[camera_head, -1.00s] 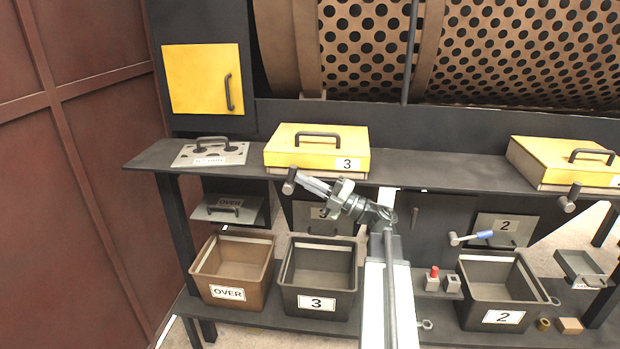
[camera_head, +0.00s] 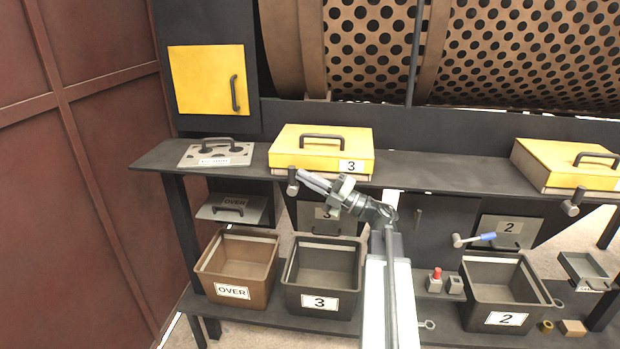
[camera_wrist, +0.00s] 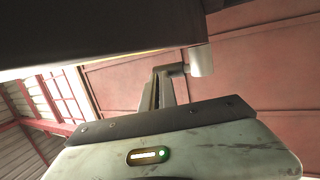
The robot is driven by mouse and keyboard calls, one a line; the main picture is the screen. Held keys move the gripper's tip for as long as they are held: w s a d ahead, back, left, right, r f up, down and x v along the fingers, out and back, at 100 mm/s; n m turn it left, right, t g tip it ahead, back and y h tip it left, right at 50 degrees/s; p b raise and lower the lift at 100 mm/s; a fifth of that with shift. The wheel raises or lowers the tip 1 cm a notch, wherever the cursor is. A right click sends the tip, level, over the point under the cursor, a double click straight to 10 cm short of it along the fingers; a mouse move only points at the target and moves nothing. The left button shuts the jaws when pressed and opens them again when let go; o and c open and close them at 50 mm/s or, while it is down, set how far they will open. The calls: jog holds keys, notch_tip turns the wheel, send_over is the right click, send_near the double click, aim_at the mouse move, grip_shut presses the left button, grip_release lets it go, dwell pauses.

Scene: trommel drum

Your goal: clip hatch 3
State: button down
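Hatch 3 (camera_head: 298,158) is a yellow lid with a dark handle and a "3" label, lying flat on the dark ledge. Its clip (camera_head: 292,182), a short lever with a dark cylindrical knob, stands at the front edge of the hatch. My gripper (camera_head: 305,180) points left in front of the hatch, its fingertips at the clip. In the wrist view, the grey knob (camera_wrist: 201,61) sits just right of the fingertips (camera_wrist: 162,82), with its thin rod at the tips. The fingers look close together. Whether they grip the rod cannot be told.
Bins marked OVER (camera_head: 233,292), 3 (camera_head: 319,303) and 2 (camera_head: 506,319) stand on the lower shelf. Hatch 2 (camera_head: 560,158) lies to the right. A dark ledge (camera_head: 440,172) runs between the hatches. A red wall (camera_head: 110,150) closes the left side.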

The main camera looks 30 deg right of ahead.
jog(key=shift+s+d, duration=0.2)
jog(key=shift+s, duration=0.1)
jog(key=s+d, duration=0.8)
jog(key=s, duration=0.2)
jog(key=shift+s+d, duration=0.2)
jog(key=shift+s, duration=0.05)
